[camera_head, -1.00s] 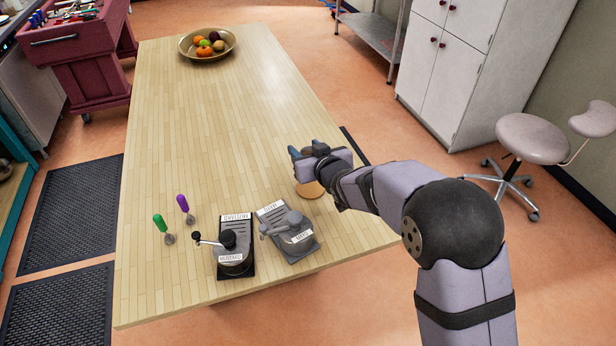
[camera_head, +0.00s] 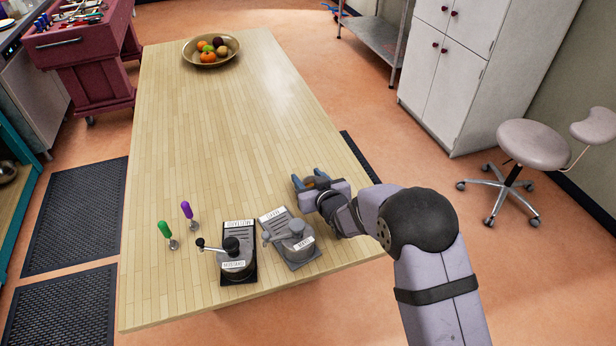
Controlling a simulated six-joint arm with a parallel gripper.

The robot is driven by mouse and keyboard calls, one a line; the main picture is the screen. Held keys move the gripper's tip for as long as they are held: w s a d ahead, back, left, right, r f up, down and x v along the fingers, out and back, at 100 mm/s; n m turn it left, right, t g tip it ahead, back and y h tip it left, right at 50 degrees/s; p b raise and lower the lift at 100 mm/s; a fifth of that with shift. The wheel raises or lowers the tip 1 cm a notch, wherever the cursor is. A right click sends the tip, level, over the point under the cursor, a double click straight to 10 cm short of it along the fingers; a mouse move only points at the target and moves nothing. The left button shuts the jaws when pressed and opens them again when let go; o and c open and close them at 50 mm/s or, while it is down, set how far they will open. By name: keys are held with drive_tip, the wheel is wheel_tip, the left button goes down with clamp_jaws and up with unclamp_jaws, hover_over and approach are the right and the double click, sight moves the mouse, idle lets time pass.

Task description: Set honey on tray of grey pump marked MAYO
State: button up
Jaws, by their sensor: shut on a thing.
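The grey pump (camera_head: 298,243) stands near the table's front edge, with a small white label that seems to read MAYO. Its ribbed tray (camera_head: 273,221) extends toward the back and bears another white label. My gripper (camera_head: 309,179) is beyond and slightly right of this pump, its blue fingertips pointing toward the back. It is shut on a small brownish thing, seemingly the honey (camera_head: 317,182), mostly hidden by the fingers and hand. I cannot tell whether the honey touches the table.
A black pump (camera_head: 235,258) labelled MUSTARD stands just left of the grey one. Green (camera_head: 166,230) and purple (camera_head: 187,211) handled tools are further left. A fruit bowl (camera_head: 211,60) is at the far end. The middle of the table (camera_head: 230,130) is clear.

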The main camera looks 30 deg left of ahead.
drive_tip(key=shift+f, duration=0.2)
drive_tip(key=o, duration=1.1)
drive_tip(key=shift+o, duration=0.2)
drive_tip(key=shift+r, duration=0.1)
drive_tip(key=shift+s+d, duration=0.2)
drive_tip(key=shift+o, duration=0.3)
drive_tip(key=shift+b+v, duration=1.55)
drive_tip(key=shift+v, duration=1.85)
